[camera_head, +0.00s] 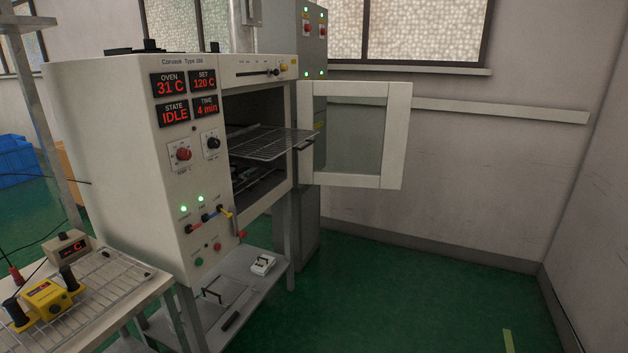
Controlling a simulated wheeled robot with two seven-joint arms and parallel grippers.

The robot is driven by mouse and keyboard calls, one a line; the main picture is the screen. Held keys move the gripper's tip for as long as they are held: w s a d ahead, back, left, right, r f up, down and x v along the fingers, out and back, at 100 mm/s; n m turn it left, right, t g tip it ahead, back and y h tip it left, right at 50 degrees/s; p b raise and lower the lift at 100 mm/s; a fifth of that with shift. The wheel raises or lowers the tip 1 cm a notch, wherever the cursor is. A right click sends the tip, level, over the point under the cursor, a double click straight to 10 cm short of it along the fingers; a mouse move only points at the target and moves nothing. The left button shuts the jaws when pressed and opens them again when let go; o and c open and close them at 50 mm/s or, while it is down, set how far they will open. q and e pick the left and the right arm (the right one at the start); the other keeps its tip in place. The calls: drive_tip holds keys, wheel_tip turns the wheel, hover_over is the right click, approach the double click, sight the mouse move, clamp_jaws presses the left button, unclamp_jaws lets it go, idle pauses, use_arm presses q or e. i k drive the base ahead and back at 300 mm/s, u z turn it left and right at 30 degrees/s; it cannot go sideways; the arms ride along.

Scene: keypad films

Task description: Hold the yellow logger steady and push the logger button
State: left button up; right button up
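The yellow logger (46,299) sits on a wire rack on the table at the lower left. It has a black upright grip or post at each end and a dark round spot on its front face, which may be the button; it is too small to be sure. A red plug-like part (16,274) with a dark cable is just behind the logger. Neither of my grippers shows in the head view, so nothing is seen touching the logger.
A shelf (238,278) holds small items. Green floor at right is clear.

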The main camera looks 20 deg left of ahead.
sight(55, 309)
drive_tip(key=u, duration=0.8)
drive_tip(key=i, duration=1.1)
drive_tip(key=u, duration=1.6)
drive_tip(key=i, duration=0.5)
drive_tip(key=u, duration=0.35)
